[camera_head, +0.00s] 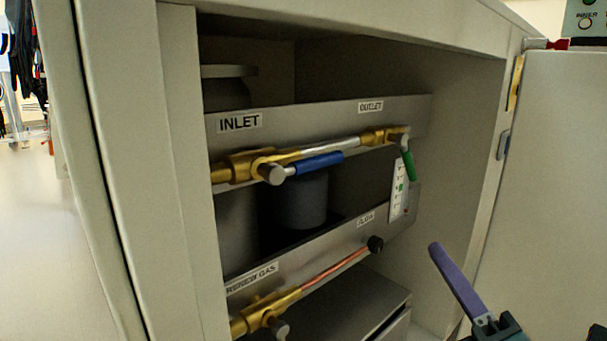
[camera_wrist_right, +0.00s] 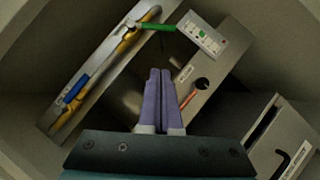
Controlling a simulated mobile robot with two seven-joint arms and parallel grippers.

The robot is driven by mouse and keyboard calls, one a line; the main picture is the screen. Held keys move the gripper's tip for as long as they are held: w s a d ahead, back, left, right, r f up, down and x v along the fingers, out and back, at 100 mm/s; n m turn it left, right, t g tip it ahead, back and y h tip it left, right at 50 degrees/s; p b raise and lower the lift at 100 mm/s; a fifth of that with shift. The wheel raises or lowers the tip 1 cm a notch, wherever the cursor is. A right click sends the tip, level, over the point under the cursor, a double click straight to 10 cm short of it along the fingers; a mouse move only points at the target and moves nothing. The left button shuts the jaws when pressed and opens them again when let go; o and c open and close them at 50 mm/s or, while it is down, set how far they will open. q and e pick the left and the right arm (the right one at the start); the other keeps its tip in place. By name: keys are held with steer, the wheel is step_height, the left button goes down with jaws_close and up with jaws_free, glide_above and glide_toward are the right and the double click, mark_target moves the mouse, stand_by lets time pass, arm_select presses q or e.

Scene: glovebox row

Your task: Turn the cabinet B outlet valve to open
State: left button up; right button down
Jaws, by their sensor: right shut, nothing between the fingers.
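The outlet valve has a green handle (camera_head: 409,165), which hangs downward from the brass fitting at the right end of the upper pipe, under the OUTLET label (camera_head: 370,106). The green handle also shows in the right wrist view (camera_wrist_right: 158,27), above the fingertips and apart from them. The inlet valve's blue handle (camera_head: 319,163) lies along the pipe. My right gripper (camera_head: 436,248) is at the cabinet opening, lower right of the green handle. Its purple fingers (camera_wrist_right: 160,72) are shut together and empty. My left gripper is not in view.
The open cabinet door (camera_head: 550,180) stands at right. The cabinet frame (camera_head: 185,170) bounds the left.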

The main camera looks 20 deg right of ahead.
steer(key=b, duration=0.4)
glide_toward(407, 159)
steer(key=w+a+f, duration=0.1)
steer(key=w+f, duration=0.2)
steer(key=w, duration=0.2)
steer(key=shift+w+d+r+b, duration=0.6)
steer(key=shift+w+d+r, duration=0.55)
steer(key=shift+r, duration=0.05)
steer(key=shift+d+n+t+b, duration=0.2)
steer(key=shift+n+t+b, duration=0.1)
steer(key=shift+n, duration=0.2)
